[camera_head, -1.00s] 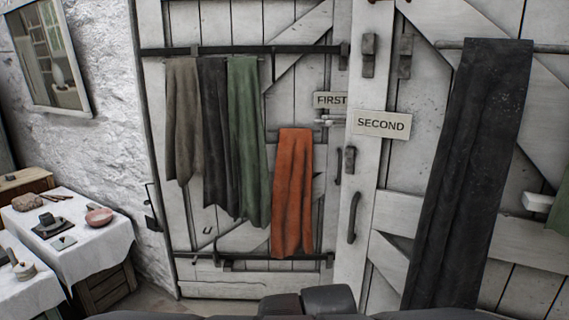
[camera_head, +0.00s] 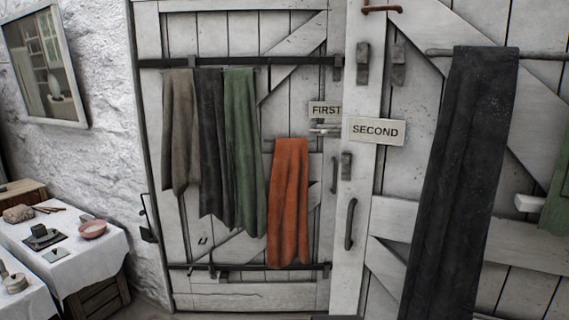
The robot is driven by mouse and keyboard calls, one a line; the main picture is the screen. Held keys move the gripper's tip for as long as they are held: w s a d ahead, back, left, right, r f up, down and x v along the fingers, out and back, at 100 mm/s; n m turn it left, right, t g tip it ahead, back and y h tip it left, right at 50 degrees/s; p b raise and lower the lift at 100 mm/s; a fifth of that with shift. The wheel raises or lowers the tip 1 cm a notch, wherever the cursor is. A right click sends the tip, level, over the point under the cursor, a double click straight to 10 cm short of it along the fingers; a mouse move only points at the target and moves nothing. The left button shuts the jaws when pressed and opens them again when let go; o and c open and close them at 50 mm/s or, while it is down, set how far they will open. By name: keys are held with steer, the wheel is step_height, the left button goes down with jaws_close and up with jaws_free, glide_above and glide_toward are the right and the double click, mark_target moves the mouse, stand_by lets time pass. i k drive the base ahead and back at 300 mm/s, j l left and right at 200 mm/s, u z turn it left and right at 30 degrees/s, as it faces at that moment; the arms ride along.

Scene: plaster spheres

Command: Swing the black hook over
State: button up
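A thin black hook-like fitting (camera_head: 148,219) sits at the left edge of the white plank door, beside the plaster wall. A small dark U-shaped piece (camera_head: 203,241) shows low on the same door, below the hanging cloths. A rust-brown hook (camera_head: 382,8) is at the top edge of the view, above the sign "SECOND". I cannot tell for certain which fitting is the task's black hook. My gripper is not in view.
Grey, black and green cloths (camera_head: 239,150) hang from a dark bar. An orange cloth (camera_head: 288,200) hangs lower. A long black cloth (camera_head: 460,180) covers part of the right door. Signs read "FIRST" (camera_head: 325,111) and "SECOND" (camera_head: 376,131). Tables with white cloths (camera_head: 95,262) stand at left.

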mark_target(141, 212)
steer(key=u, duration=1.1)
